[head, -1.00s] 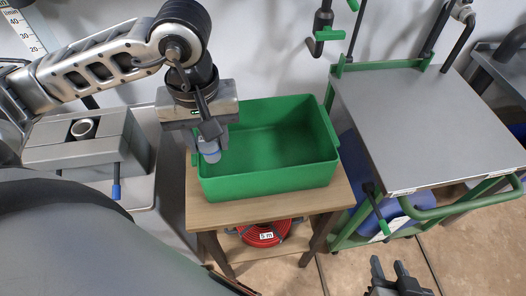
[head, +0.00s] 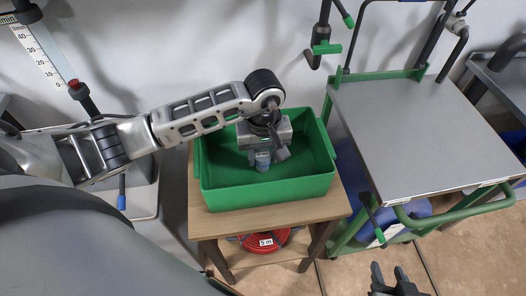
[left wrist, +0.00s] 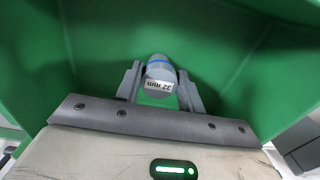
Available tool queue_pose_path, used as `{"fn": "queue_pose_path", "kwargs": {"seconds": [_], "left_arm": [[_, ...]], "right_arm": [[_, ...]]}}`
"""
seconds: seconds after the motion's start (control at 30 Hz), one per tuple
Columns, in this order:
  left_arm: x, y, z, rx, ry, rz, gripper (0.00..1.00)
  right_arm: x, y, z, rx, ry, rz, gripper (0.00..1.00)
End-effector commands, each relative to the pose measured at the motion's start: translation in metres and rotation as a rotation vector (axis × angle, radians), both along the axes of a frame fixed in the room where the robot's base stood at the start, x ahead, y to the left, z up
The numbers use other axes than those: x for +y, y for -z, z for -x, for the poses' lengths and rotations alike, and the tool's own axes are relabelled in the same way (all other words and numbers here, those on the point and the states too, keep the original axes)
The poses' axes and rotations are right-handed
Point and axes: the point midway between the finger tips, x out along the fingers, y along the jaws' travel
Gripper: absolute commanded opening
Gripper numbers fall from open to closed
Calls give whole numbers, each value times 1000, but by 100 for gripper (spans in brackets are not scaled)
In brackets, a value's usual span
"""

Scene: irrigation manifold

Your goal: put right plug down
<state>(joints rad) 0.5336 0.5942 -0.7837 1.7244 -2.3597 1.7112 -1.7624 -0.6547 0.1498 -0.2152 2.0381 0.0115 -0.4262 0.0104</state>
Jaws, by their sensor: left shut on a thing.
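The plug (head: 262,161) is a grey cylinder with a blue band and a white label reading 32 mm. It also shows in the left wrist view (left wrist: 160,72). My left gripper (head: 263,152) is shut on it, inside the outline of the green bin (head: 268,192). In the left wrist view the plug sits between the two fingers (left wrist: 160,92), with green bin walls around. I cannot tell whether the plug touches the bin floor. My right gripper (head: 393,277) is at the bottom edge of the head view, with its two fingers apart and nothing between them.
The bin stands on a wooden table (head: 213,222) with a red hose coil (head: 265,241) on the shelf below. A green-framed cart with a bare grey top (head: 425,135) stands to the right. Pipes with green valve handles (head: 326,47) hang on the wall behind.

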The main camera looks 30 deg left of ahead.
Motion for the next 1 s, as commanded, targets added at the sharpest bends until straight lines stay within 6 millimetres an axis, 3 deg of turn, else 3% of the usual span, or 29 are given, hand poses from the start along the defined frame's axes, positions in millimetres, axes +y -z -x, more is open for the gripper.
{"fn": "queue_pose_path", "kwargs": {"seconds": [0.4, 0.43, 0.5, 0.8, 1.0], "left_arm": [[0, 8, 0, -3, 1, 0, 11], [0, 6, 0, -2, 0, 1, 47], [0, 5, 0, -2, 0, 1, 60], [0, 3, 0, -1, 0, 2, 60], [0, -20, -2, -7, 2, 0, 60]], "right_arm": [[0, 9, 2, 9, 4, 0, 36], [0, 7, 2, 11, 3, -1, 36], [0, 7, 3, 14, 4, -2, 36], [1, 4, 4, 16, 5, -4, 36], [1, 6, 4, 14, 5, -4, 36]]}}
